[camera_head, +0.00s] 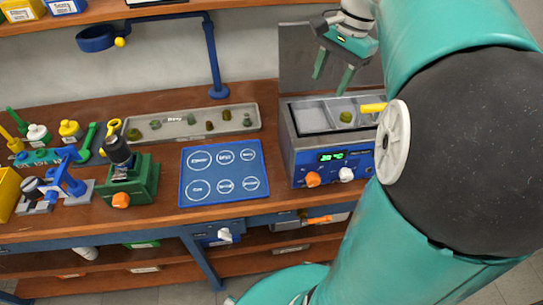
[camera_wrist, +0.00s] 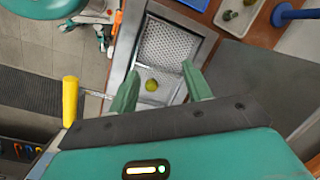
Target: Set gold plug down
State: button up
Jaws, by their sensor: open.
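The gold plug (camera_head: 346,117) is a small olive-gold lump lying in the right part of the open basin of a blue bench unit (camera_head: 318,165). In the wrist view the plug (camera_wrist: 152,85) lies on the smooth metal basin floor, beside a perforated mesh section (camera_wrist: 168,52). My gripper (camera_head: 332,80) hangs above the back of the unit with its two green fingers apart. In the wrist view the fingers of my gripper (camera_wrist: 160,78) are spread to either side of the plug in the picture, with nothing held between them.
A yellow handle (camera_head: 373,108) sticks out at the basin's right side. A blue mat with white circles (camera_head: 222,171) lies left of the unit. Behind it a grey tray (camera_head: 190,122) holds several small plugs. A green fixture (camera_head: 131,182) stands further left. My arm hides the right side.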

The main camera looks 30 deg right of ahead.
jog(key=s+a+f+n+t, duration=0.1)
jog(key=s+a+f+n, duration=0.1)
jog(key=a, duration=0.4)
jog(key=s+a+f+n+t+h, duration=0.1)
jog(key=s+a+f+n+t, duration=0.1)
jog(key=s+a+n, duration=0.3)
jog(key=s+a+f+n+t+h, duration=0.1)
jog(key=s+a+f+n, duration=0.2)
jog(key=a+n, duration=0.4)
jog(key=shift+s+a+f+t, duration=0.2)
jog(key=shift+a+t, duration=0.1)
jog(key=shift+a, duration=0.55)
jog(key=shift+d, duration=0.15)
